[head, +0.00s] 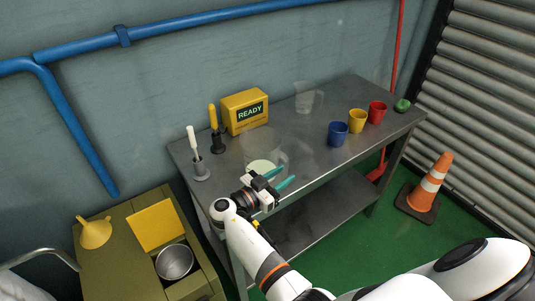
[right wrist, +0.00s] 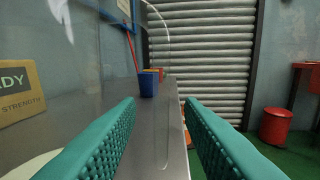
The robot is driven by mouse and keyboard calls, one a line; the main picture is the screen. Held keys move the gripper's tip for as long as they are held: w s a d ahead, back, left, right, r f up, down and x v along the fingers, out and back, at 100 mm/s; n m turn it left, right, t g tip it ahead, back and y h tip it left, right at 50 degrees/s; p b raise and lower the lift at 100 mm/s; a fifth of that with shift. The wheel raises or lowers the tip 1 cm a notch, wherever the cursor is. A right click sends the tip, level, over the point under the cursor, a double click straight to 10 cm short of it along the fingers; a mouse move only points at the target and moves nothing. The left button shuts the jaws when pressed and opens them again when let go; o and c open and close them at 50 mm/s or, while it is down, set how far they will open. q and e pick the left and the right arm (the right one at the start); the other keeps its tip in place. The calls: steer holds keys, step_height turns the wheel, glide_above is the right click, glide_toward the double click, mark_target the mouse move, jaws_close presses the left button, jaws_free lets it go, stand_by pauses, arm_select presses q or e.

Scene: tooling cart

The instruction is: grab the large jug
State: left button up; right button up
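A large clear jug (head: 266,148) stands on the grey metal table, near its front edge; it is so transparent that its outline is faint. A pale disc (head: 261,167) shows at its bottom. My right gripper (head: 280,178) is open at the jug's front side. In the right wrist view its green ridged fingers (right wrist: 160,125) are spread apart, and a thin curved clear edge, seemingly of the jug (right wrist: 167,45), runs down between them. I cannot tell whether they touch it. A smaller clear jug (head: 306,98) stands farther back. My left gripper is not in view.
On the metal table (head: 320,150) stand a yellow READY box (head: 245,111), blue (head: 338,133), yellow (head: 357,120) and red (head: 377,112) cups, and two upright tools in holders at the left. An orange cone (head: 430,185) stands on the floor at right.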

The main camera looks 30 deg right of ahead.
steer(key=shift+s+a+r, duration=0.1)
steer(key=shift+a, duration=0.1)
steer(key=shift+c, duration=0.8)
jaws_close()
steer(key=shift+d, duration=0.1)
steer(key=shift+r, duration=0.15)
